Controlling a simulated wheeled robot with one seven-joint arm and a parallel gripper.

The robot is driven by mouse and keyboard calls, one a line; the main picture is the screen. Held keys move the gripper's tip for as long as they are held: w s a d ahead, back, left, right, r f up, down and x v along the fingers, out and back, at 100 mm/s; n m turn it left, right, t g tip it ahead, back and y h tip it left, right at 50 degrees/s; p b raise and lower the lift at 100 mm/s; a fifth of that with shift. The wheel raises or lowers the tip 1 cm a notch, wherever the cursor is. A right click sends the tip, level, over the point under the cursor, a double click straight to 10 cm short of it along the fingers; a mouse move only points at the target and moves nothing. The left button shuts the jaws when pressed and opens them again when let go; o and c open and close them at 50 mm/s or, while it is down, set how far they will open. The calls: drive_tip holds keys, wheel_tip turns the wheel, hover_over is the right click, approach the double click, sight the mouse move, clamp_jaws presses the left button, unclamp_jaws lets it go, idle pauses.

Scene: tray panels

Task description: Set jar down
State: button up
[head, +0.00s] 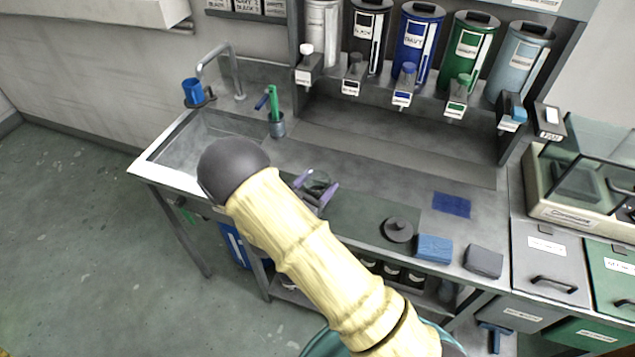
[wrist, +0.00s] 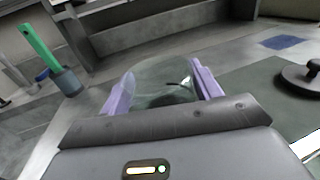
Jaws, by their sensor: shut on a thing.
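A clear glass jar (wrist: 165,77) sits between the two purple fingers of my gripper (wrist: 163,90) in the wrist view. The fingers are shut on its sides. In the head view the jar (head: 318,183) shows small between the purple fingers of my gripper (head: 316,189), over the counter near the dark green mat (head: 360,222). My arm hides part of this area. The jar's base is hidden, so I cannot tell whether it touches the counter.
A dark round lid with a knob (head: 398,229) lies on the mat, right of the jar. Blue (head: 434,248) and grey (head: 483,261) blocks lie at the front edge. A grey cup with green and blue handles (head: 277,125) stands by the sink (head: 205,140). A blue cloth (head: 452,205) lies behind.

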drive_tip(key=shift+f, duration=0.15)
drive_tip(key=o, duration=1.4)
drive_tip(key=shift+c, duration=0.2)
drive_tip(key=shift+r, duration=0.25)
drive_tip(key=shift+s+a+f, duration=0.1)
drive_tip(key=shift+s+a, duration=0.05)
drive_tip(key=shift+s, duration=0.1)
drive_tip(key=b+v, duration=0.2)
drive_tip(key=v, duration=0.9)
drive_tip(key=shift+s+b, duration=0.25)
drive_tip(key=shift+b, duration=0.15)
drive_tip(key=shift+a, duration=0.1)
